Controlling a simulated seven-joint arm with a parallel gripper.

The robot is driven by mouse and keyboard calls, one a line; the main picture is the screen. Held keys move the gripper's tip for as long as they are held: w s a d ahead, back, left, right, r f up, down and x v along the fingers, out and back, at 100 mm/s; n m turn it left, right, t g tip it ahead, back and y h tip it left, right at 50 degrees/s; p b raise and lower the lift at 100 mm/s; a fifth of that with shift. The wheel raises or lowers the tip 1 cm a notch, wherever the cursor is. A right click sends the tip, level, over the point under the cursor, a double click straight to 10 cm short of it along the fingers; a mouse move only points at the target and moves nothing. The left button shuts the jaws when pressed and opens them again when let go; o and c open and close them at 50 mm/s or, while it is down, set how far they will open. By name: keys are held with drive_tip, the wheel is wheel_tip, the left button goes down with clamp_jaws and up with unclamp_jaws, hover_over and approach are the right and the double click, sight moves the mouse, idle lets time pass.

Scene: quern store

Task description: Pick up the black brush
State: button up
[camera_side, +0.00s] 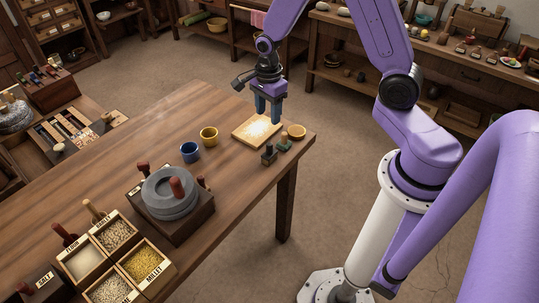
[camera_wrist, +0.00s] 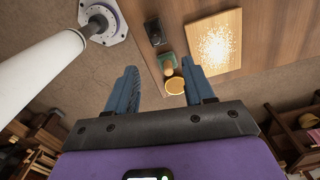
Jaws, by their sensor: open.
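The black brush (camera_side: 268,155) looks like a small dark block with an upright knob, standing near the table's right edge. It also shows in the wrist view (camera_wrist: 154,35), beyond my fingertips and between their lines. My gripper (camera_side: 268,118) is open and empty, pointing down above the floury board in the side view. In the wrist view its two blue fingers (camera_wrist: 158,70) are wide apart. The brush is apart from both fingers. Its bristles are hidden.
A green piece with a wooden knob (camera_wrist: 167,66) sits beside the brush, then a small wooden bowl (camera_side: 297,131). The floury board (camera_side: 240,136) lies close by.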

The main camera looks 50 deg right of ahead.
sight(270, 144)
wheel_tip(270, 144, down, 8)
drive_tip(key=f, duration=0.4)
drive_tip(key=shift+s+a, duration=0.15)
drive_tip(key=shift+s, duration=0.25)
drive_tip(key=shift+f, duration=0.65)
clamp_jaws()
